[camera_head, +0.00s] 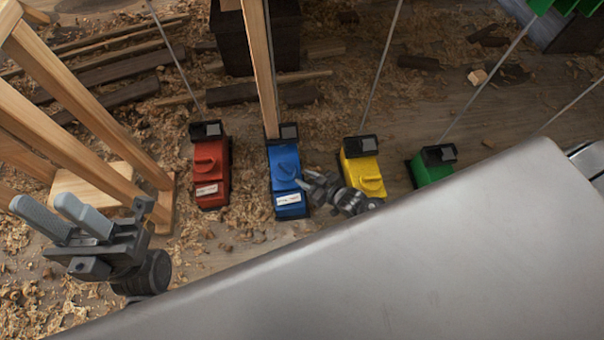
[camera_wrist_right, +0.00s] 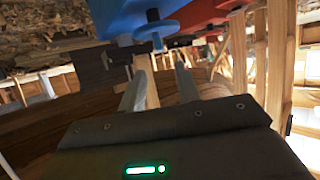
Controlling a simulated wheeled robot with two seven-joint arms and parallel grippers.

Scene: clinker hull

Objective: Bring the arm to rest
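My left gripper (camera_head: 42,204) is at the left of the head view, its two grey fingers apart with nothing between them. My right gripper (camera_head: 302,183) is near the middle of the head view, beside the lower right of a blue box-shaped device (camera_head: 284,165). In the right wrist view its two fingers (camera_wrist_right: 160,78) stand apart, with no held object visible between them. The blue device (camera_wrist_right: 125,20) also shows above the fingertips there. Whether the gripper touches it, I cannot tell. Much of the right arm is hidden behind a large grey surface in the head view.
A red device (camera_head: 211,175), a yellow device (camera_head: 363,172) and a green device (camera_head: 434,167) stand in a row with the blue one. Thin rods or cables rise near them. A wooden frame (camera_head: 85,150) stands close to my left gripper. Shavings and planks litter the floor.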

